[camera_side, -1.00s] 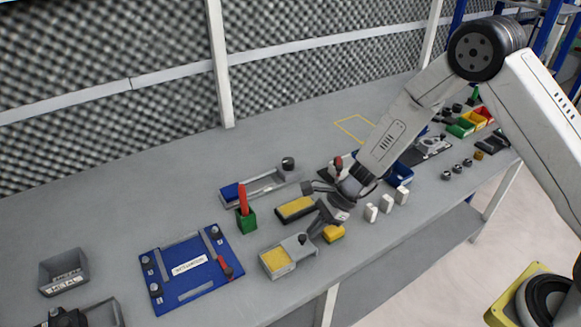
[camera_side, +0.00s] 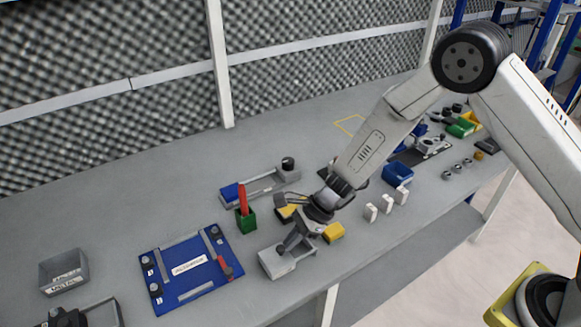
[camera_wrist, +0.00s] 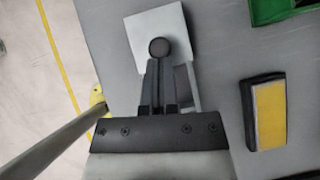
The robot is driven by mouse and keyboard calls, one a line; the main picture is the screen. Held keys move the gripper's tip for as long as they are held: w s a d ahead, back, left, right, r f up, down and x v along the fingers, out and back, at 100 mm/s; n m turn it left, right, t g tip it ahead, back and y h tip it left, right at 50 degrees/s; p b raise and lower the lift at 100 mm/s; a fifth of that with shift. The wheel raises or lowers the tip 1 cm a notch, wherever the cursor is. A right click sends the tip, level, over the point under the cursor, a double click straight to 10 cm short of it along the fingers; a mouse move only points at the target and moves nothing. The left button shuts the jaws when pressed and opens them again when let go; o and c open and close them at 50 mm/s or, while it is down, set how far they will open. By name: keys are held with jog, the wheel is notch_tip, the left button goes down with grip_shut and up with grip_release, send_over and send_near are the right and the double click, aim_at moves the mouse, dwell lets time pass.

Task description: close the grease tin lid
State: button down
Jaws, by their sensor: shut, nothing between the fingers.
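The grease tin (camera_side: 270,268) is a small pale grey box near the front edge of the bench in the side view. Its pale flat lid (camera_wrist: 145,22) lies over the tin's far end in the wrist view, with a round dark knob (camera_wrist: 159,47) on it. No yellow grease shows in either view. My gripper (camera_side: 283,249) is low over the tin; in the wrist view my gripper (camera_wrist: 158,64) is shut and empty, its fingertips right at the near side of the knob. I cannot tell whether they touch it. The fingers hide part of the tin.
A dark-sided block with a yellow top (camera_wrist: 269,113) lies right of the tin in the wrist view. A yellow block (camera_side: 333,232) sits beside my gripper. A green holder with a red stick (camera_side: 246,218) and a blue board (camera_side: 185,285) stand left. White blocks (camera_side: 386,203) stand right.

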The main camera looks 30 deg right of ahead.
jog(key=shift+s+d+r, duration=0.1)
jog(key=shift+d+r, duration=0.05)
jog(key=shift+d, duration=0.35)
jog(key=d, duration=0.3)
jog(key=shift+s+d+r, duration=0.1)
jog(key=shift+s+r, duration=0.1)
jog(key=shift+r, duration=0.2)
jog(key=v, duration=0.9)
jog(key=shift+r, duration=0.3)
jog(key=shift+s+d, duration=0.1)
jog(key=shift+d, duration=0.05)
